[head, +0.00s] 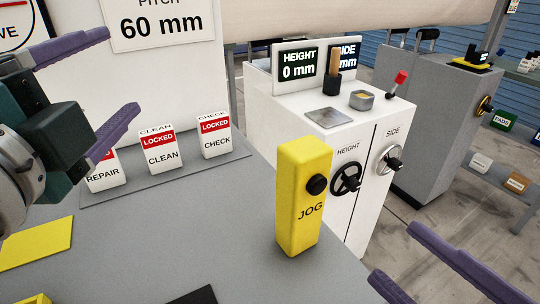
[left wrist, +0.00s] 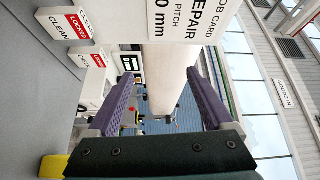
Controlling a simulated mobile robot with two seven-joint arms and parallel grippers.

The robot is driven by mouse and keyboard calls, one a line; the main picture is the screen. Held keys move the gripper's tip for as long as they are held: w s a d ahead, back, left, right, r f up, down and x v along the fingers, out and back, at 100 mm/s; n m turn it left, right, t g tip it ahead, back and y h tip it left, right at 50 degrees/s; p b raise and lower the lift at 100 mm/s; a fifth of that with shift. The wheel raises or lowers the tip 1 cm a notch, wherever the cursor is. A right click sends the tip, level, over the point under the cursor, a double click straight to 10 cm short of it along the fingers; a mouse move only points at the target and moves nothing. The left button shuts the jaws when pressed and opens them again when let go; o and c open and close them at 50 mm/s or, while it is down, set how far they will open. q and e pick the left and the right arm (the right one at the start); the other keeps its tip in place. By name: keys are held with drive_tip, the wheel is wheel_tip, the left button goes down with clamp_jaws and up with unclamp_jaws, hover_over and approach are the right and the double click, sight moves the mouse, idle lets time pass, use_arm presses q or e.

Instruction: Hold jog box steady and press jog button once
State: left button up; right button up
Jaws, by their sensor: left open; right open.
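The yellow jog box (head: 292,200) stands upright on the grey table in the head view. Its black round jog button (head: 317,185) faces right, above the word JOG. My left gripper (head: 123,70) is open and empty at the upper left, well left of the jog box and apart from it. Its two purple fingers also show in the left wrist view (left wrist: 159,75), with nothing between them. My right gripper (head: 391,250) is open at the lower right; only its purple fingers show, to the right of the box and apart from it.
White tags (head: 216,138) marked REPAIR, CLEAN and CHECK stand left of the box. A yellow mat (head: 36,243) lies at the left. A white cabinet (head: 280,121) with HEIGHT and SIDE handwheels stands behind the box. The grey table (head: 190,222) is clear around the box.

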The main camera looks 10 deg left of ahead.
use_arm(q)
drive_tip(key=w+d+r+m+t+h, duration=0.1)
drive_tip(key=d+r+m+h, duration=0.2)
drive_tip(key=d+m+h, duration=0.3)
drive_tip(key=m+g+h, duration=0.7)
drive_tip(key=m+g, duration=0.1)
drive_tip(key=m, duration=1.3)
hover_over(283, 193)
drive_tip(key=v, duration=0.3)
wheel_tip(283, 193, down, 9)
drive_tip(key=f+m+g, duration=0.2)
drive_tip(key=f, duration=0.1)
drive_tip(key=f+m+y, duration=0.1)
drive_tip(key=shift+s+a+f+g, duration=0.1)
drive_tip(key=shift+a+f+g, duration=0.25)
drive_tip(key=shift+f+g, duration=0.05)
drive_tip(key=shift+d+f, duration=0.2)
drive_tip(key=shift+f, duration=0.1)
drive_tip(key=x, duration=0.9)
drive_tip(key=shift+d+f, duration=0.1)
drive_tip(key=shift+c, duration=0.2)
clamp_jaws()
use_arm(e)
clamp_jaws()
